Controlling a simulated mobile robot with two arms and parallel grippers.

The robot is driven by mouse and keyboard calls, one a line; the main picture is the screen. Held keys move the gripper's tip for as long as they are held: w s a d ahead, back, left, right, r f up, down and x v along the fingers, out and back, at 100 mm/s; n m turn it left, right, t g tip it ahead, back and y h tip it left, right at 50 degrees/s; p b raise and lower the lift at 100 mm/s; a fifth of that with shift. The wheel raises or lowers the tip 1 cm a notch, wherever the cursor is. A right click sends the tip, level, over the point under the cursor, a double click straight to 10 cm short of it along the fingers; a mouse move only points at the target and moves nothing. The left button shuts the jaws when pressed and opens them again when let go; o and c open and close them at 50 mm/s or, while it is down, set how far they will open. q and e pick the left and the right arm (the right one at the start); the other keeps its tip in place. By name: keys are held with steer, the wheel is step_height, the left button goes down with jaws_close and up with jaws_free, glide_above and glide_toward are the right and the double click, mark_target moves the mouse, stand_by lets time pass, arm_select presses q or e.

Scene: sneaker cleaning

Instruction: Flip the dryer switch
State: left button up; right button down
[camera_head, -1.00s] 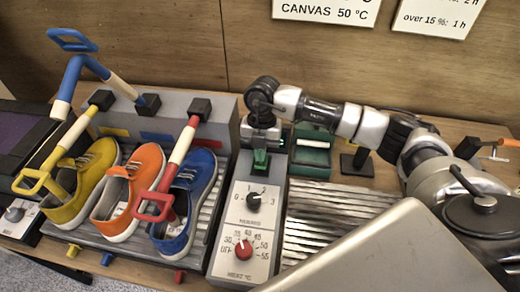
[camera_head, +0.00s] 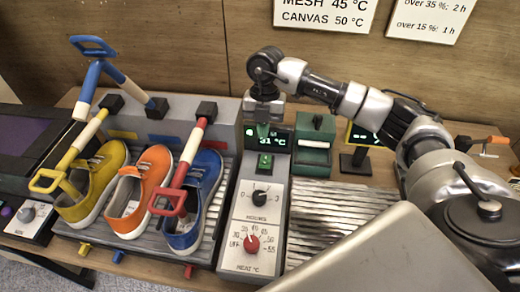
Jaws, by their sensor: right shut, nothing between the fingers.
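The dryer's control panel (camera_head: 238,215) stands in the middle, with a green rocker switch (camera_head: 265,161) near its top. The switch is in plain view, and its green part looks lit. Above it, a dark display (camera_head: 280,141) shows a lit reading of 31 °C. My right gripper (camera_head: 263,132) is shut and empty. It points down just above the switch, in front of the left part of the display, and appears clear of the switch. My left gripper is not in view.
Below the switch are a black hours knob (camera_head: 259,197) and a red heat knob (camera_head: 251,243). Yellow, orange (camera_head: 140,188) and blue shoes sit on the rack to the left, with coloured handles above them. A green box (camera_head: 315,145) and a small display (camera_head: 366,137) stand to the right.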

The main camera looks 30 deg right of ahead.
steer(key=w+d+r, duration=0.1)
steer(key=r, duration=0.1)
steer(key=w+d+r+b, duration=0.1)
steer(key=shift+w+d+r, duration=0.4)
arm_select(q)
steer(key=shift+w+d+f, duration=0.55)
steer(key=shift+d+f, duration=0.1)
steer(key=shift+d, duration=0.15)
arm_select(e)
steer(key=shift+r, duration=0.25)
